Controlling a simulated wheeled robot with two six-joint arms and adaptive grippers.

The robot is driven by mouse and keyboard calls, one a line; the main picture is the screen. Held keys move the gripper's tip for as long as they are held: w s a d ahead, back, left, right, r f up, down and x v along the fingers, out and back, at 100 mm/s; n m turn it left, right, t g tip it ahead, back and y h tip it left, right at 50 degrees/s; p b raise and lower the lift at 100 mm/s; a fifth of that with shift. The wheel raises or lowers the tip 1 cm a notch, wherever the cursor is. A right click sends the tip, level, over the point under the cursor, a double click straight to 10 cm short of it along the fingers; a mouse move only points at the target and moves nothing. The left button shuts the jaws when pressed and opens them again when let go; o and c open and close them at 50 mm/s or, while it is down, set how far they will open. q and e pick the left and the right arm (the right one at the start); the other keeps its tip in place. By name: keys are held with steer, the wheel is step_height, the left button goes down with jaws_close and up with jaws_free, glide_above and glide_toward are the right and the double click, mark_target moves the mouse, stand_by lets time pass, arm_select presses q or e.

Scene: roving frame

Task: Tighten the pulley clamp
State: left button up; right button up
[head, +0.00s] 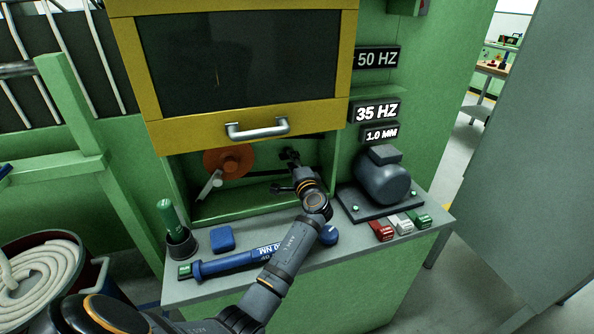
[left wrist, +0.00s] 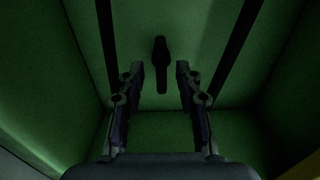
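An orange-red pulley (head: 229,160) with a pale lever (head: 209,187) sits inside the green machine opening, below the raised yellow guard. A dark belt (head: 265,173) runs right from it; its two runs show as dark bands in the left wrist view (left wrist: 236,48). My left gripper (head: 286,172) reaches into the right part of the opening. In the left wrist view, its fingers (left wrist: 160,70) are apart, with a small dark upright piece (left wrist: 161,60) on the back wall seen between them. I cannot tell whether that piece is the clamp. Nothing is held. My right gripper is out of view.
A blue torque wrench (head: 240,261) lies on the grey bench ledge (head: 346,244) under my left arm. A green-handled tool in a cup (head: 180,240), a blue block (head: 222,239), a motor (head: 383,177) and small coloured blocks (head: 400,224) also stand there. The yellow guard (head: 240,122) overhangs the opening.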

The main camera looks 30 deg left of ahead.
arm_select(q)
steer(key=v, duration=0.8)
steer(key=shift+s+d, duration=0.3)
